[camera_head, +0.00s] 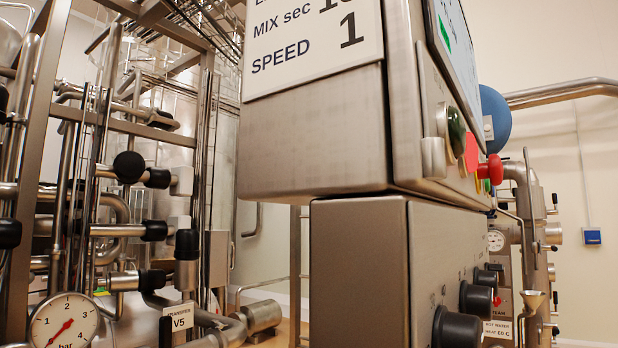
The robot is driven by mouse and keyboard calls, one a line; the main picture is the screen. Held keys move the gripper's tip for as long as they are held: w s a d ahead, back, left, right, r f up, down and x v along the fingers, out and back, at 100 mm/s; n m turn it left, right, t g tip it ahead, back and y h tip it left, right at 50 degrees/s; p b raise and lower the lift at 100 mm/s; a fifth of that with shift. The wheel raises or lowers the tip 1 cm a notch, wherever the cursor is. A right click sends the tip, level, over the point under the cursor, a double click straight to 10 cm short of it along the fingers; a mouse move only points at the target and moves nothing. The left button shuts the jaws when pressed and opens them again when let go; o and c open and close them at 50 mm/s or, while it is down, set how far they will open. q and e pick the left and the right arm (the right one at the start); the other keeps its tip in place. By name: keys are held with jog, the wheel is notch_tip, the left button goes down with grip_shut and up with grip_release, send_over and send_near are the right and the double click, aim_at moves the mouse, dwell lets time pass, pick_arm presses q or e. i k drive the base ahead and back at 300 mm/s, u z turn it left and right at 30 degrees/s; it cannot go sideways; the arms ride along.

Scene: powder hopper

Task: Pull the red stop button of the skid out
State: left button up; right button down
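The steel control box (315,140) fills the middle of the camera_head view, seen steeply from its side. On its right-hand face is a red mushroom-shaped knob (493,169) that stands out from the panel. A flatter red round button (471,152) sits just left of it, and a dark green round button (456,132) is further left. The steep angle does not show which red one is the stop button, or whether either is pressed in or out. Neither of my grippers is in view.
A lower steel box (360,270) carries several black knobs (457,328). A blue rounded object (495,117) is behind the panel. Pipes, valves and a pressure gauge (64,322) crowd the left. Another small gauge (496,241) and pipework stand at right, before a pale wall.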

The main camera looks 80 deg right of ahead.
aim_at(493, 169)
jog(key=z, duration=3.85)
jog(key=i, duration=0.1)
jog(key=u, duration=0.55)
